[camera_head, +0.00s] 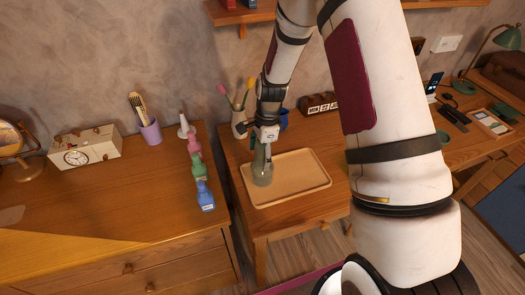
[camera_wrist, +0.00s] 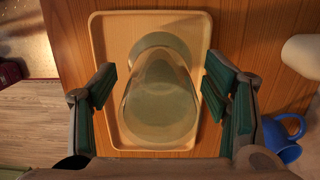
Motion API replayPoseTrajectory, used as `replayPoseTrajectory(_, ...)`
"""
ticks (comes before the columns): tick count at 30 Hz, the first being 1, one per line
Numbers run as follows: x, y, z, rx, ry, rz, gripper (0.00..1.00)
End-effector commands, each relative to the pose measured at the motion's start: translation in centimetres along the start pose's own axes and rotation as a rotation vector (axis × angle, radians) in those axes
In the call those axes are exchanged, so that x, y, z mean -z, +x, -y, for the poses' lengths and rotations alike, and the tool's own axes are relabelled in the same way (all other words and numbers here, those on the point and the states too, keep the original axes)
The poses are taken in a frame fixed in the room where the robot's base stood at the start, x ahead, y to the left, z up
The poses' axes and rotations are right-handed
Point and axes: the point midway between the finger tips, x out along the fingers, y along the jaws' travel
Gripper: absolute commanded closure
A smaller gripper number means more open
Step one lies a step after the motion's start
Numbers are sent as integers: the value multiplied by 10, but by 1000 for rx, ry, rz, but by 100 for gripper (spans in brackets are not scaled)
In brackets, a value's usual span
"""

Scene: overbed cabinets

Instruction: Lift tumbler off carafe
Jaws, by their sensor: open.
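The greenish, see-through carafe (camera_head: 262,176) stands on a light wooden tray (camera_head: 303,180) on the small middle table. In the wrist view the tray (camera_wrist: 104,60) lies beneath it. The glass (camera_wrist: 160,105) fills the space between my fingers there; I cannot clearly tell the tumbler's edge from the carafe. My gripper (camera_head: 264,148) is at the top of the glass, pointing down. In the wrist view its two green-padded fingers (camera_wrist: 160,76) are open, one on each side, with gaps to the glass. The head view partly hides the glass top behind my gripper.
A blue mug (camera_wrist: 284,136) stands close to the right finger. A vase with flowers (camera_head: 239,122) and a block calendar (camera_head: 319,104) stand behind. Several coloured bottles (camera_head: 203,195) line the left dresser's edge. The tray's right part is bare.

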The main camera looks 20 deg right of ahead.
Motion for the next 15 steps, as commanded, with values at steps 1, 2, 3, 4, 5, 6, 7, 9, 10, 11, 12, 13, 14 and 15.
replayPoseTrajectory(1, 0, 0, 0, 0, 0, 0, 31)
replayPoseTrajectory(2, 0, 0, 0, 0, 0, 0, 31)
replayPoseTrajectory(3, 0, 0, 0, 0, 0, 0, 40)
replayPoseTrajectory(4, 0, 0, 0, 0, 0, 0, 47)
replayPoseTrajectory(5, 0, 0, 0, 0, 0, 0, 54)
replayPoseTrajectory(6, 0, 0, 0, 0, 0, 0, 63)
replayPoseTrajectory(7, 0, 0, 0, 0, 0, 0, 69)
replayPoseTrajectory(9, 0, 0, 0, 0, 0, 0, 84)
replayPoseTrajectory(10, 0, 0, 0, 0, 0, 0, 84)
replayPoseTrajectory(11, 0, 0, 0, 0, 0, 0, 84)
replayPoseTrajectory(12, 0, 0, 0, 0, 0, 0, 84)
replayPoseTrajectory(13, 0, 0, 0, 0, 0, 0, 84)
replayPoseTrajectory(14, 0, 0, 0, 0, 0, 0, 84)
replayPoseTrajectory(15, 0, 0, 0, 0, 0, 0, 84)
